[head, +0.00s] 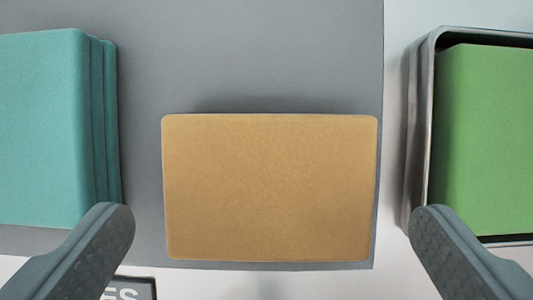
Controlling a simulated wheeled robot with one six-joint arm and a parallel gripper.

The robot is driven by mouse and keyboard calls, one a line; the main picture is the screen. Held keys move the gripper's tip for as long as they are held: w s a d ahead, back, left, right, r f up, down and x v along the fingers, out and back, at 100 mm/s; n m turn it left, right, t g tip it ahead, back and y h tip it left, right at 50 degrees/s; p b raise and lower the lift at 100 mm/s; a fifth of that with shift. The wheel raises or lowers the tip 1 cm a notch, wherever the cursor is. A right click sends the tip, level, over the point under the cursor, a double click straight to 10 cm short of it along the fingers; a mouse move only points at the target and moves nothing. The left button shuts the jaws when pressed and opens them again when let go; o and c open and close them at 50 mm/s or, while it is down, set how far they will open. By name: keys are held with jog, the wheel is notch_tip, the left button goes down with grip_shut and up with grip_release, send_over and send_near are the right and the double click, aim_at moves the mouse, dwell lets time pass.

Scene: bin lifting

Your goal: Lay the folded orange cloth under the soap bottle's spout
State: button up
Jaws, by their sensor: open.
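The folded orange cloth (270,188) lies flat on a grey mat, in the middle of the head view. It is a tan-orange rectangle with rounded corners. My gripper (270,222) is open. Its left finger is left of the cloth's near left corner and its right finger is right of the near right corner. Neither finger appears to touch the cloth, and nothing is between the fingers except the view of the cloth. The soap bottle and its spout are not in view.
A stack of teal folded cloths (45,130) stands at the left on the grey mat (250,50). A grey metal bin (418,130) at the right holds a green block-like item (485,140). A dark label (135,288) shows at the bottom left. The mat beyond the cloth is clear.

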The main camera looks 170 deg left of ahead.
aim_at(268, 199)
jog(key=x, duration=0.3)
jog(key=shift+f, duration=0.2)
jog(key=shift+c, duration=0.4)
jog(key=c, duration=0.7)
